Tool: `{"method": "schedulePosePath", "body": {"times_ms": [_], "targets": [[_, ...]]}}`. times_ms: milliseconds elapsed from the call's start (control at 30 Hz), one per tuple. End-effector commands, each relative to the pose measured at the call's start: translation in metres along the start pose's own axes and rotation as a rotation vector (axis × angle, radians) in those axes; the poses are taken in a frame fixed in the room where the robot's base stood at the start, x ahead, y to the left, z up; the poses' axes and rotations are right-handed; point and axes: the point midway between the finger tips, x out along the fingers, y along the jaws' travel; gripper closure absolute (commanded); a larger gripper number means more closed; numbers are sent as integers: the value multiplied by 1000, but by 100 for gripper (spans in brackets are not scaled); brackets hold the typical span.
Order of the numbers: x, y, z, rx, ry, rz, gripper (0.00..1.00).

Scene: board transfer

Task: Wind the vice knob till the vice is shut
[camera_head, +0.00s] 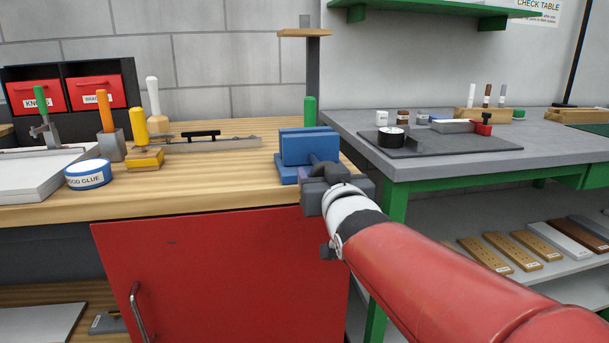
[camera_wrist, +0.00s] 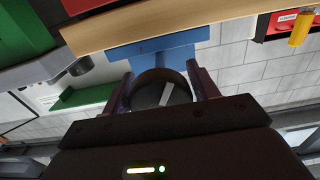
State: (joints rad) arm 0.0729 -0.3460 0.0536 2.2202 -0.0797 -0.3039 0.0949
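The blue vice (camera_head: 308,148) stands at the right front corner of the wooden bench; it also shows upside down in the wrist view (camera_wrist: 158,46). Its dark round knob (camera_wrist: 160,91) faces my wrist camera and has a pale mark across its face. My gripper (camera_wrist: 162,90) has one finger on each side of the knob, and both appear to touch it. In the head view my gripper (camera_head: 336,186) is at the vice's front, and hides most of the knob. I cannot tell how wide the gap between the vice jaws is.
The wooden bench (camera_head: 225,183) holds a glue tin (camera_head: 88,175), a yellow-handled tool (camera_head: 141,128) and a metal bar (camera_head: 225,145) left of the vice. A grey table (camera_head: 450,165) stands close on the right. A red cabinet door (camera_head: 215,270) is below.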

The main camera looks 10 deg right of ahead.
Motion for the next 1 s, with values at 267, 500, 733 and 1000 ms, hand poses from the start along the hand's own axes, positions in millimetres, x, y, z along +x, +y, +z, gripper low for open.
{"method": "schedulePosePath", "body": {"times_ms": [267, 500, 733, 1000], "targets": [[0, 0, 0, 0, 0, 0, 69], [0, 0, 1, 38, 3, -1, 69], [-1, -1, 3, 169, 5, -2, 69], [-1, -2, 4, 413, 6, -1, 69]]}}
